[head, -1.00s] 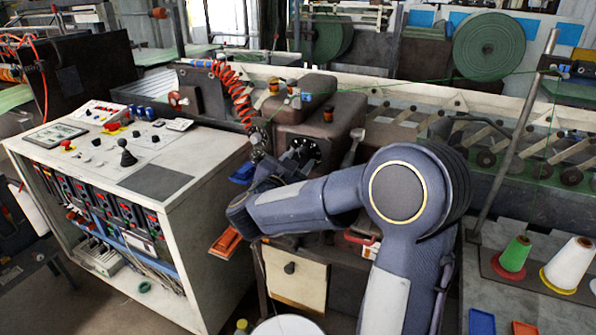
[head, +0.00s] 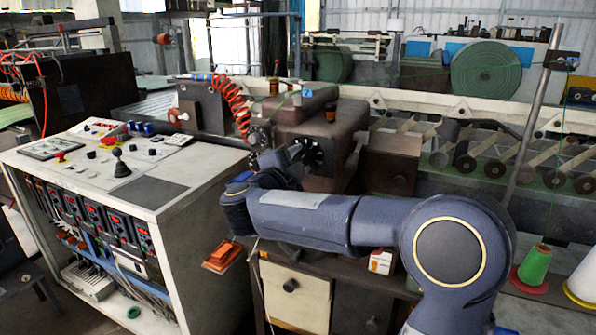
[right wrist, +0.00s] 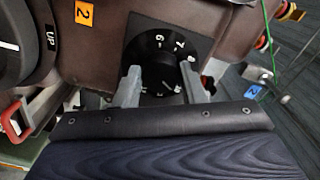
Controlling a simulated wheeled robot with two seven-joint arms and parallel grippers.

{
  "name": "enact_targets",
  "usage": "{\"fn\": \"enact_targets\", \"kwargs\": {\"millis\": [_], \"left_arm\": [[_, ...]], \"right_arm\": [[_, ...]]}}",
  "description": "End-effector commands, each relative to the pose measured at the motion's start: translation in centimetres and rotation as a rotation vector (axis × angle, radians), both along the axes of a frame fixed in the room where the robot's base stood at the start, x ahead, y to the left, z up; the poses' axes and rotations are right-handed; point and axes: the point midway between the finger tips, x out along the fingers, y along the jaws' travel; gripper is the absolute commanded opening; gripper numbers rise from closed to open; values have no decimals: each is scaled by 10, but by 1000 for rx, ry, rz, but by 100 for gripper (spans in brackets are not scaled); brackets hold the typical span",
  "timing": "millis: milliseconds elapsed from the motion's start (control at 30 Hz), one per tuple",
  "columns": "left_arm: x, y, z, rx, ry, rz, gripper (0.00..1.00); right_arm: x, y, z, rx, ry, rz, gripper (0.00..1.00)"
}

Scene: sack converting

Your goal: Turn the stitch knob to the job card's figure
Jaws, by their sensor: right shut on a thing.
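The stitch knob's black dial with white figures (head: 313,152) is on the side of the brown sewing machine head (head: 322,122). In the right wrist view the dial (right wrist: 160,45) shows 6, 7 and 8 along its upper edge. My right gripper (right wrist: 162,85) has one grey finger on each side of the dark knob (right wrist: 160,72) and is shut on it. The knob's pointer and the lower figures are partly hidden or too small to read. I cannot make out a job card. My left gripper is not in view.
A white control console (head: 215,185) with buttons and a joystick stands at the left. A red coiled hose (head: 232,100) hangs beside the machine head. A large "UP" handwheel (right wrist: 15,45) is left of the dial. Green and white thread cones are at the right.

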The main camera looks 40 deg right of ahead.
Motion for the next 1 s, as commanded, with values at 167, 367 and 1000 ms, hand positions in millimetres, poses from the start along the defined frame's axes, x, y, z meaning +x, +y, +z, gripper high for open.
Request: {"fn": "enact_targets", "kwargs": {"millis": [167,367,1000], "left_arm": [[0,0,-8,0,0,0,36],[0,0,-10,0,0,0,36],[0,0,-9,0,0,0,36]], "right_arm": [[0,0,-3,28,-45,1,14],[0,0,-2,39,-67,1,14],[0,0,-1,37,-67,0,59]]}}
